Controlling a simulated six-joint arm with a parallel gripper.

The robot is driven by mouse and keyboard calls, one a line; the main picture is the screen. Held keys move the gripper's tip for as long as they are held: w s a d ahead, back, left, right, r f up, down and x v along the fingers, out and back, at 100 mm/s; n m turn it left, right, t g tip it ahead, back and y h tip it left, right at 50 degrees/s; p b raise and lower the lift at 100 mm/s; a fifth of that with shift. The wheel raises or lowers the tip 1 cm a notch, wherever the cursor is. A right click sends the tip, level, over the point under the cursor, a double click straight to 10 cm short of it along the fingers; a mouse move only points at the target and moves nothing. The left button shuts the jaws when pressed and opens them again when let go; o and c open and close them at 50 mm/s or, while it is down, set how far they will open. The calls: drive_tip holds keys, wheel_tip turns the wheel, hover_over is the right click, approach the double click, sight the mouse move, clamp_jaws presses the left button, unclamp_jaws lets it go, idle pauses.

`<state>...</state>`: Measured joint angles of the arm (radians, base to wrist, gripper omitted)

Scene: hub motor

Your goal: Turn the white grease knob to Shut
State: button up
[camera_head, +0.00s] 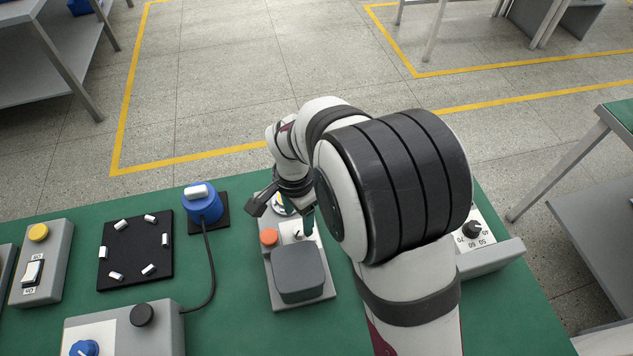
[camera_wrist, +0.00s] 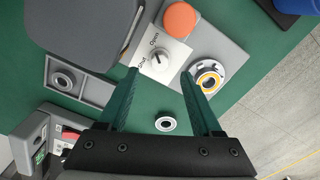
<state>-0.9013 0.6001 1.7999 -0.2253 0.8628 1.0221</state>
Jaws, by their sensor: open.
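The white grease knob (camera_wrist: 160,58) sits on a white plate marked Open and Shut, on a grey unit, in the wrist view. Its pointer is too small to read with certainty. My gripper (camera_wrist: 160,73) is open, with its green fingertips to either side of the knob in that view. Nothing is between the fingers, and I cannot tell the height left above the knob.
Beside the knob are an orange button (camera_wrist: 180,17), a grey lidded box (camera_head: 298,272) and a yellow-ringed hub part (camera_wrist: 208,77). A loose metal ring (camera_wrist: 166,124) lies on the green table. A blue motor (camera_head: 203,205) with a cable stands to the left.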

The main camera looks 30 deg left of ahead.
sight(300, 230)
wheel_tip(300, 230, down, 5)
drive_tip(key=shift+r, duration=0.1)
clamp_jaws()
idle(0.4)
